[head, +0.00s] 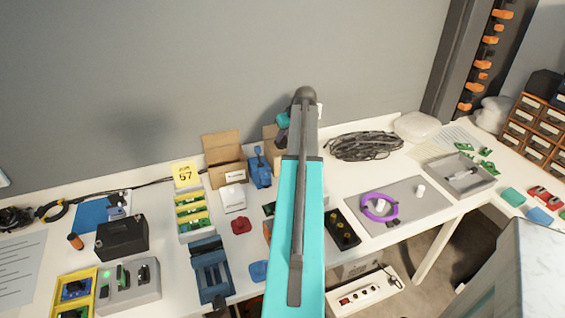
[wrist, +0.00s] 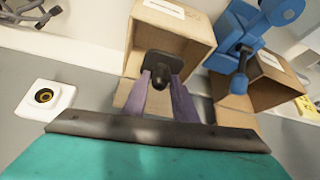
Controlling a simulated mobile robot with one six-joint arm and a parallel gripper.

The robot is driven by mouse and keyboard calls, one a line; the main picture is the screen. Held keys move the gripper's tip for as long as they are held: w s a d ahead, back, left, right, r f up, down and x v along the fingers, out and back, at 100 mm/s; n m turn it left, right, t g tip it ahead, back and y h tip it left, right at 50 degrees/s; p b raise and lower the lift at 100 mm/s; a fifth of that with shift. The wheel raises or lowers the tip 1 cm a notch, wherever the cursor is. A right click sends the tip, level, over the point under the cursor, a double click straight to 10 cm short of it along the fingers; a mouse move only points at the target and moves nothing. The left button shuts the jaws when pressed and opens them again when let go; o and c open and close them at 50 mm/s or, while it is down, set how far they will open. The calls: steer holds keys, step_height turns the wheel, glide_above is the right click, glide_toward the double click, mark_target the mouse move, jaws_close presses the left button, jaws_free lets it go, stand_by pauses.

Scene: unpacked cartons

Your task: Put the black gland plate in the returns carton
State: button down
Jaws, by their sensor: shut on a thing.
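In the wrist view my gripper (wrist: 160,90) is shut on the black gland plate (wrist: 168,66), a dark flat piece with a round knob. The plate is at the mouth of an open cardboard carton (wrist: 190,35); I cannot tell how deep it sits. A second open carton (wrist: 258,90) stands to the right in that view. Both bear white labels too small to read, so I cannot tell which is for returns. In the head view one carton (head: 222,148) stands in the open and the other (head: 269,135) is mostly hidden behind my arm. The plate is hidden there.
A blue device (wrist: 240,35) stands close to the cartons; it also shows in the head view (head: 259,168). A white block with a brass ring (wrist: 44,97) is left in the wrist view. A cable coil (head: 365,146) and a grey mat (head: 425,205) lie right of my arm.

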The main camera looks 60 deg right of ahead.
mark_target(284, 148)
steer(key=shift+f+p, duration=0.55)
steer(key=shift+f, duration=2.5)
steer(key=shift+f, duration=0.1)
steer(key=shift+f+p, duration=0.4)
steer(key=shift+f, duration=1.35)
steer(key=shift+f, duration=0.2)
steer(key=c, duration=1.4)
jaws_free()
steer(key=shift+c, duration=0.2)
steer(key=shift+r, duration=0.15)
steer(key=shift+r, duration=0.15)
steer(key=b+v, duration=0.2)
steer(key=v, duration=1)
